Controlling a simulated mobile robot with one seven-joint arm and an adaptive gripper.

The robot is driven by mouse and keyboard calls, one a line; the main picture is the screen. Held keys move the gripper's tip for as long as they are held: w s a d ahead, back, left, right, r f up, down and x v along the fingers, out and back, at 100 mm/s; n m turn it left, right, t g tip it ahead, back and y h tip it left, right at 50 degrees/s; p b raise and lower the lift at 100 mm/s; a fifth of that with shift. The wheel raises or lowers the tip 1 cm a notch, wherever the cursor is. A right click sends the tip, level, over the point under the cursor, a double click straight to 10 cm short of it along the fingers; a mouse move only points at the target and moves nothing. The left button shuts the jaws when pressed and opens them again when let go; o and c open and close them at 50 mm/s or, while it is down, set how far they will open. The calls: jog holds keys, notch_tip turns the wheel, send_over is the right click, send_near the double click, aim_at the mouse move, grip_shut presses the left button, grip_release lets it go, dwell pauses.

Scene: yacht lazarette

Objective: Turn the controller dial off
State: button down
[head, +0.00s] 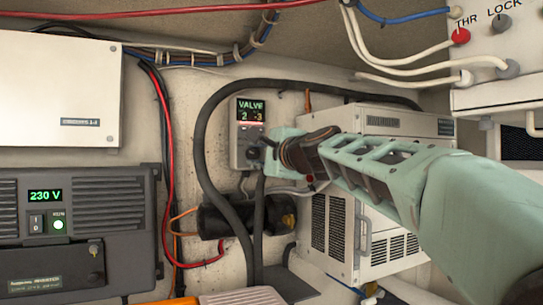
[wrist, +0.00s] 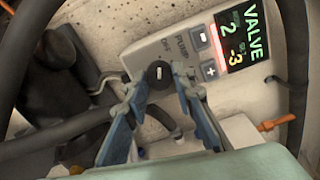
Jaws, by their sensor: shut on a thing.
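The controller (head: 246,120) is a small grey box on the back wall with a lit green-and-red screen headed VALVE. In the wrist view the controller (wrist: 190,48) appears tilted, with its screen at upper right. Its dial (wrist: 159,74) is a small dark round knob with a short pale mark, near printed PUMP and OFF lettering. My gripper (wrist: 159,78) has one fingertip on each side of the dial and is shut on it. In the head view my gripper (head: 262,152) reaches in from the right and covers the dial's area.
Minus and plus buttons (wrist: 208,70) sit close beside the dial. A thick black hose (head: 200,140) loops around the controller. A grey vented unit (head: 380,130) stands behind my arm. A 230 V inverter (head: 95,190) is at left, and a switch panel (head: 500,60) is at upper right.

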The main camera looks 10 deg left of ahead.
jog(key=shift+r, duration=0.1)
jog(key=c, duration=1.6)
grip_release()
